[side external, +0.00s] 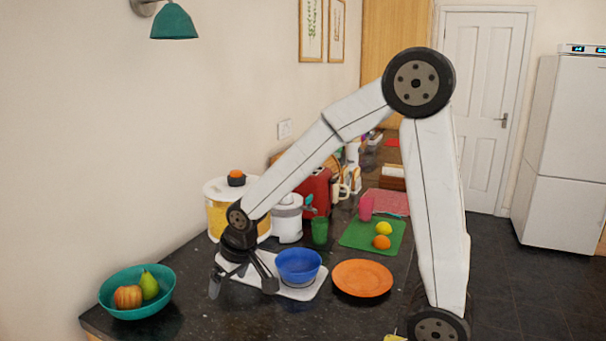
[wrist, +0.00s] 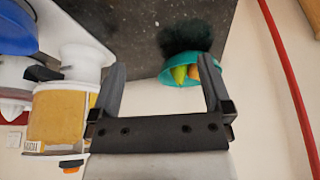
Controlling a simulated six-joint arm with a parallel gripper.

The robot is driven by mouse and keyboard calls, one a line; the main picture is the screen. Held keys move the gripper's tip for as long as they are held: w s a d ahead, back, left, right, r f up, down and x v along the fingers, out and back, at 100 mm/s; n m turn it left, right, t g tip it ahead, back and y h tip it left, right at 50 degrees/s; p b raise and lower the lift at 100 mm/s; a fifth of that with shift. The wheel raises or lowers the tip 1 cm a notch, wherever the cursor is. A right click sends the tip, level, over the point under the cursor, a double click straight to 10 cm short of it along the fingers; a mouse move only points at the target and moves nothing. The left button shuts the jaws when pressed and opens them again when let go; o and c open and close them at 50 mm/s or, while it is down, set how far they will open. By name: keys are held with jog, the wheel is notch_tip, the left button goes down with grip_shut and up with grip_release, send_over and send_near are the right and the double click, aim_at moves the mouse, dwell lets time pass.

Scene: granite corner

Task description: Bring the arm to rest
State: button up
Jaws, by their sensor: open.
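My gripper (side external: 242,286) is open, with nothing between its fingers. In the side view it points down low over the dark worktop (side external: 215,322), at the left end of the white tray-like base (side external: 312,289). It is left of the blue bowl (side external: 298,265) and right of the teal bowl (side external: 112,300). I cannot tell whether the fingertips touch the worktop or the base. In the wrist view both fingers of my gripper (wrist: 161,62) show spread apart. My arm is bent in a high arch.
The teal bowl holds an apple (side external: 127,297) and a pear (side external: 149,285). An orange plate (side external: 362,278) lies right of the blue bowl. A yellow canister (side external: 217,218) and a white appliance (side external: 287,222) stand behind. A green board (side external: 360,234) carries a lemon and an orange. The wall is close left.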

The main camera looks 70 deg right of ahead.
jog(key=s+a+f+n+g, duration=0.1)
jog(key=s+a+f, duration=0.2)
jog(key=s, duration=0.7)
jog(key=shift+s+f+n+g+y, duration=0.3)
jog(key=shift+s+f+n, duration=0.1)
jog(key=shift+f, duration=0.55)
